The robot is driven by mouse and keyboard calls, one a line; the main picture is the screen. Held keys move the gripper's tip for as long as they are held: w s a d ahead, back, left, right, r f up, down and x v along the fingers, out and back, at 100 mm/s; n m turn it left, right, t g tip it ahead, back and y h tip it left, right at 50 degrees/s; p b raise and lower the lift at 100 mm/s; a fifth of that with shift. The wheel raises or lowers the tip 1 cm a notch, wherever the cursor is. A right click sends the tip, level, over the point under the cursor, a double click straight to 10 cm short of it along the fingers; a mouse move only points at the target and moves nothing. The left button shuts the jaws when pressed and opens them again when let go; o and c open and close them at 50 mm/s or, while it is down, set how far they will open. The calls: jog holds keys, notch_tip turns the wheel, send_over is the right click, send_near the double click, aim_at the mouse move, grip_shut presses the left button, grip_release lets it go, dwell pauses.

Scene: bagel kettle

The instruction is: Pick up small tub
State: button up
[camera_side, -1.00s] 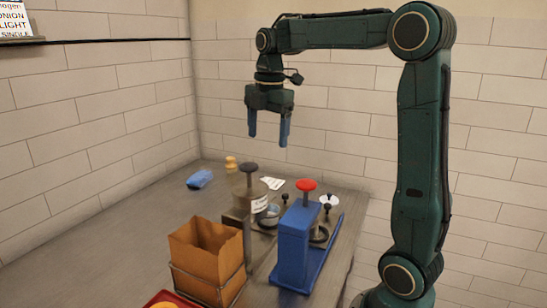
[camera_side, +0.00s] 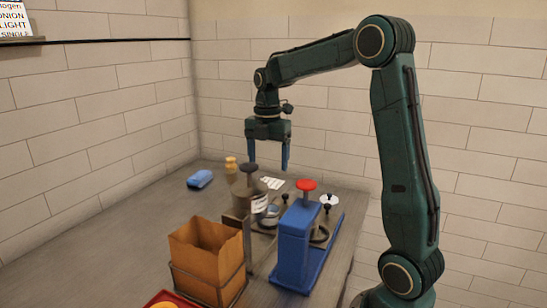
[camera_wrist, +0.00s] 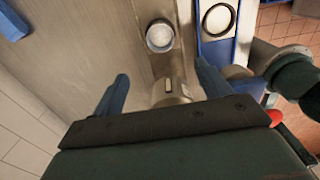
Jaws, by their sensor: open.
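My gripper (camera_side: 268,158) hangs fingers down above the back of the counter, open and empty. In the wrist view its blue fingers (camera_wrist: 161,75) stand apart. A small round tub with a pale top (camera_wrist: 160,36) shows beyond the fingertips; I take it as the small tub. A grey round vessel (camera_side: 270,214) in the side view may be the same one, partly hidden by a labelled jar.
A blue press with a red knob (camera_side: 306,185) stands at the right. A brown paper bag (camera_side: 207,255) in a wire holder stands in front. A blue bundle (camera_side: 200,178) lies left, with bare counter around it.

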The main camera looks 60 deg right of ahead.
send_over(270, 210)
jog(key=a, duration=0.3)
jog(key=shift+s+d+f, duration=0.1)
jog(key=shift+s+f, duration=0.05)
jog(key=shift+f, duration=1.7)
jog(key=shift+s+d+f, duration=0.1)
jog(key=shift+f, duration=1.75)
jog(key=shift+s+d+f, duration=0.1)
jog(key=shift+s+f, duration=0.05)
jog(key=shift+f, duration=1.7)
jog(key=shift+s+f, duration=0.1)
jog(key=shift+f, duration=2.5)
jog(key=c, duration=1.1)
jog(key=shift+r, duration=0.15)
notch_tip(270, 210, up, 20)
jog(key=shift+f, duration=0.1)
